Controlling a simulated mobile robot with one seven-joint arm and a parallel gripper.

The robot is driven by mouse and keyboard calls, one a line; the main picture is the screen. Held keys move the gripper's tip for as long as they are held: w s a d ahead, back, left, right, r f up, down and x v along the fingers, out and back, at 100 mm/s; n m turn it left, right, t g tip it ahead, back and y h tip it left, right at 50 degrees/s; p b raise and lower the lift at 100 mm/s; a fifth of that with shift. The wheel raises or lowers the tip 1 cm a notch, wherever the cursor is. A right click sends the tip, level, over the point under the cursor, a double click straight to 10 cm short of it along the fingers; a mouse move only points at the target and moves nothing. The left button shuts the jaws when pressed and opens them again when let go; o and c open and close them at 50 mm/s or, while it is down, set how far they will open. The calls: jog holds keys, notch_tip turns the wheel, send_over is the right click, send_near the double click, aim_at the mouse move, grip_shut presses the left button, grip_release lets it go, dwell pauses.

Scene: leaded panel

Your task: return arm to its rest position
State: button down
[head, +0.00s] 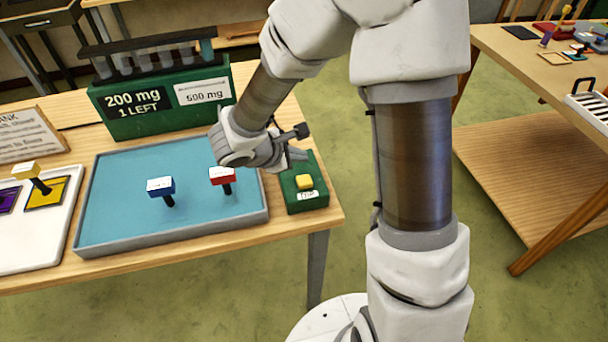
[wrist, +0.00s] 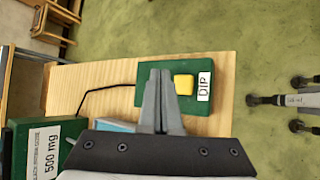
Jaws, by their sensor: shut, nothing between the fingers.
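My gripper (wrist: 161,75) is shut, with its two grey fingers together and nothing between them. In the wrist view the fingertips lie over the edge of a green box with a yellow button (wrist: 184,84) and a label reading DIP. In the head view my gripper (head: 298,153) hangs above the back of that green box (head: 310,202), at the right end of the left table. I cannot tell whether the fingertips touch the box.
A blue tray (head: 120,240) holds a blue-topped stamp (head: 161,188) and a red-topped stamp (head: 222,177). A green rack (head: 150,125) stands behind it. A white board (head: 45,240) with a yellow-topped stamp (head: 27,171) lies left. Another table (head: 515,65) stands right, across open floor.

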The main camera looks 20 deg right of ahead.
dwell(0.6)
jog(key=s+d+r+m+g, duration=0.1)
jog(key=s+d+r+m, duration=0.35)
jog(key=r, duration=0.25)
jog(key=s+d+r+m+g, duration=0.2)
jog(key=s+d+r+m, duration=0.2)
jog(key=s+r+m, duration=0.25)
jog(key=s+a+r+m+t+y, duration=0.3)
jog(key=s+a+r+m+y, duration=0.1)
jog(key=s+a+y, duration=0.3)
jog(key=shift+s+a+r+m, duration=0.15)
jog(key=shift+s+r+m, duration=0.35)
jog(key=shift+s, duration=0.5)
jog(key=shift+f, duration=0.1)
dwell(4.2)
